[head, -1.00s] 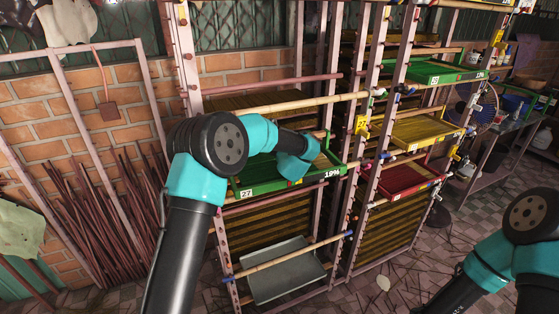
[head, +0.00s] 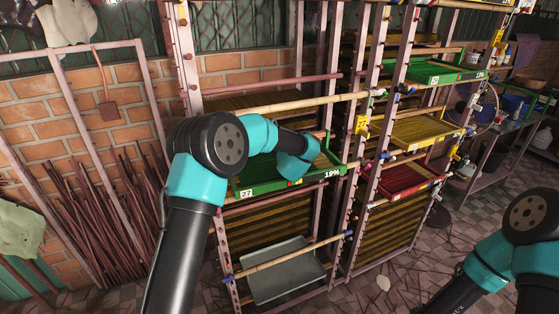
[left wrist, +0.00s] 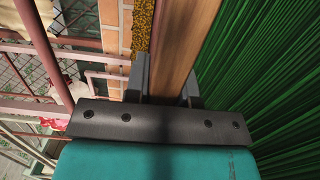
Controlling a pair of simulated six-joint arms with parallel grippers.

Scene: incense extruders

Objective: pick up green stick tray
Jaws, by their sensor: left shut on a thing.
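The green-framed tray (head: 262,187) marked 27 and 19% sits at mid height in the near rack. My left arm reaches over it, and its wrist hides part of the tray's inside and the fingertips in the head view. In the left wrist view my left gripper (left wrist: 165,82) is shut on a brown wooden edge strip (left wrist: 181,35) of the tray. Green sticks (left wrist: 272,85) lie just right of that strip. My right arm shows at the lower right of the head view, but its gripper is out of frame.
An empty grey metal tray (head: 285,272) rests lower in the same rack. The rack to the right holds another green tray (head: 450,75), a yellow tray (head: 420,130) and a red tray (head: 402,182). Rack posts and bamboo poles (head: 290,103) stand close around the arm.

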